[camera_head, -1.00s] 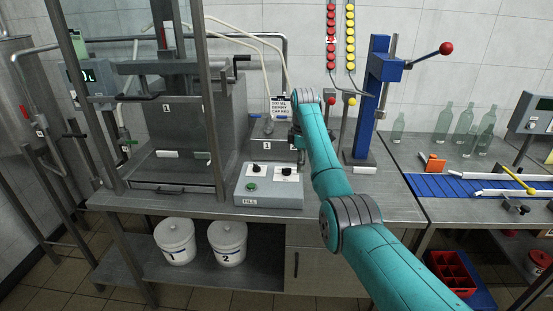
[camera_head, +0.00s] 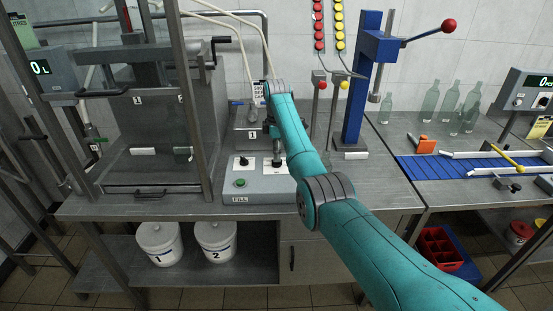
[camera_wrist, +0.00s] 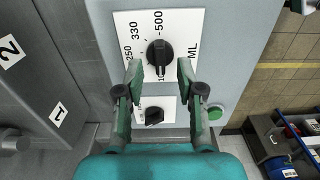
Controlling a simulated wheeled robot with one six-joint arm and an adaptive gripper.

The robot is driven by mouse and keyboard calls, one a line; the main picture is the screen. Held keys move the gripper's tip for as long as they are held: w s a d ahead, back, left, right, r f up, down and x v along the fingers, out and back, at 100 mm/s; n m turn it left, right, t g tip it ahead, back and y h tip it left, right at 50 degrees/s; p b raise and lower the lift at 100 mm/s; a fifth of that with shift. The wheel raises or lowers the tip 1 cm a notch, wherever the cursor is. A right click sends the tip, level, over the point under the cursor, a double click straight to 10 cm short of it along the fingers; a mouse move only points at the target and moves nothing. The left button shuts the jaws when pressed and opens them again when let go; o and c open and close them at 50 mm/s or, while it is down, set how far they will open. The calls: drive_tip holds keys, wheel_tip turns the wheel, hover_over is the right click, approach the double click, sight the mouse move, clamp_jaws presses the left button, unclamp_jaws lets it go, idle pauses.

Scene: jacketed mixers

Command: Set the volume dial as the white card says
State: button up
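The volume dial (camera_wrist: 160,54) is a black knob on a white plate marked 250, 330, 500 and ML in the wrist view. A lowest number is partly hidden. I cannot tell firmly which mark it points to. My gripper (camera_wrist: 157,73) is open, one finger to each side of the dial's lower part; contact is not clear.
A second, smaller black knob (camera_wrist: 154,117) and a green button (camera_wrist: 215,112) are on the same box. The steel tank (camera_head: 160,120) with its frame stands to the left. A blue press (camera_head: 355,90) stands to the right. Two white buckets (camera_head: 159,243) are below.

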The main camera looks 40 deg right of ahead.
drive_tip(key=shift+f, duration=1.45)
clamp_jaws()
